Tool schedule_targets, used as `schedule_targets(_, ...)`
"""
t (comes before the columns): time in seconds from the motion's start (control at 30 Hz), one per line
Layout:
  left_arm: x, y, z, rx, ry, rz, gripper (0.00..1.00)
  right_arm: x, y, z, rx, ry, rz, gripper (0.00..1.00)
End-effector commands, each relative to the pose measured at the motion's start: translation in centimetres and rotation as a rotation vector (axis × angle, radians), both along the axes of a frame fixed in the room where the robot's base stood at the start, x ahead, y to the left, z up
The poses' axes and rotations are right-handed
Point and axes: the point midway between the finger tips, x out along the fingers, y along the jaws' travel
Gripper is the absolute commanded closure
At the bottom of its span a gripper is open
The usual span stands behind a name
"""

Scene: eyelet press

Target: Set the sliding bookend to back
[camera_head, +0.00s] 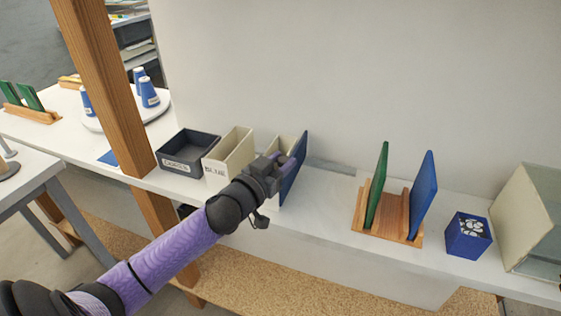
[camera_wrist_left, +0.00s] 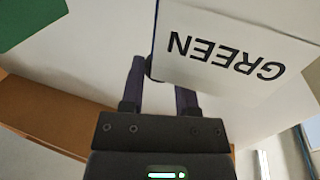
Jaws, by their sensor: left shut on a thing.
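A blue upright panel (camera_head: 293,172), which looks like the sliding bookend, stands at the right end of a row of cream boxes on the white shelf. My left gripper (camera_head: 278,166) reaches it from the front and is shut at its near edge. In the left wrist view, a small dark part (camera_wrist_left: 152,68) sits between the fingers of my left gripper (camera_wrist_left: 161,72), beside a white label reading GREEN (camera_wrist_left: 225,55), seen upside down. The gripper hides part of the panel and the box beside it. My right gripper is not in view.
A dark tray (camera_head: 188,148) and a cream box (camera_head: 230,152) stand left of the gripper. A wooden rack (camera_head: 390,226) with green and blue panels, a blue box (camera_head: 468,238) and a cream bin (camera_head: 530,215) stand right. Shelf between panel and rack is clear. A wooden post (camera_head: 112,85) rises left.

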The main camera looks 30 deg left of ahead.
Motion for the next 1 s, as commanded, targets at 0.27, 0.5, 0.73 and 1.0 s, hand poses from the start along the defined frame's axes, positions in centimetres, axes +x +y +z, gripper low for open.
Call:
schedule_targets(0.27,0.4,-1.8,0.2,-0.008,-0.001,0.002,1.0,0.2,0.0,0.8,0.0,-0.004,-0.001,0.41)
schedule_targets(0.5,1.8,-7.7,0.1,-0.008,0.0,0.0,1.0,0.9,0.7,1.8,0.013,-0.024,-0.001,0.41)
schedule_targets(0.73,2.4,-10.1,0.0,-0.002,0.0,0.0,1.0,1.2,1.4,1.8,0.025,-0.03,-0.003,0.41)
schedule_targets(1.0,2.4,-10.3,0.0,-0.001,-0.001,-0.003,1.0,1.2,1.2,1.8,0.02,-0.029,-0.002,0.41)
